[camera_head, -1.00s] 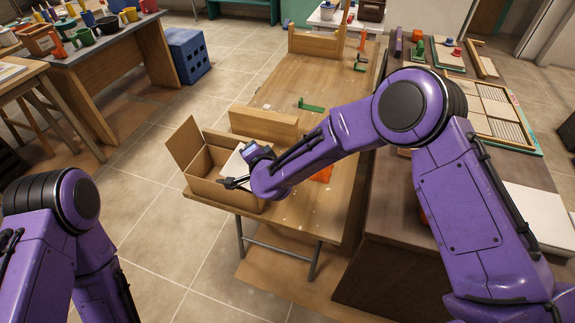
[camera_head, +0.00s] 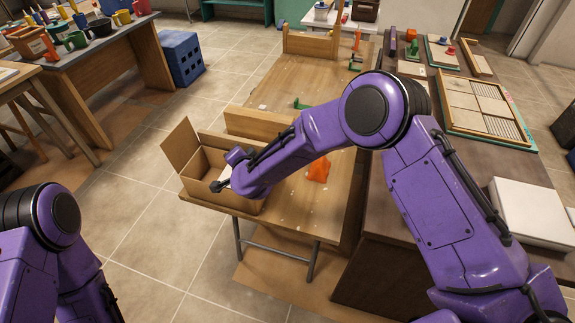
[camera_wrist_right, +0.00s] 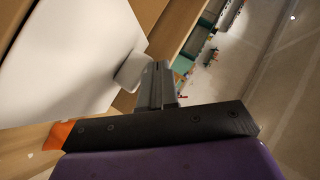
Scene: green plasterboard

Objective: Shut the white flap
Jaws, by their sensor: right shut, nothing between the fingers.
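An open cardboard box (camera_head: 222,198) stands at the near left corner of the wooden table. A small piece of the white flap (camera_head: 226,173) shows at the box, mostly hidden behind my right forearm. In the right wrist view the white flap (camera_wrist_right: 65,60) is a large pale panel with a rounded tab (camera_wrist_right: 132,72) at its edge. My right gripper (camera_head: 217,187) is over the box opening, shut and empty. In the right wrist view its fingers (camera_wrist_right: 163,85) are right beside the tab; I cannot tell whether they touch. My left gripper is out of view.
A brown flap (camera_head: 181,146) stands up at the box's left side. A wooden block (camera_head: 258,124) lies behind the box, and an orange item (camera_head: 318,169) lies to its right on the table (camera_head: 300,215). A dark bench (camera_head: 450,185) borders the right side.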

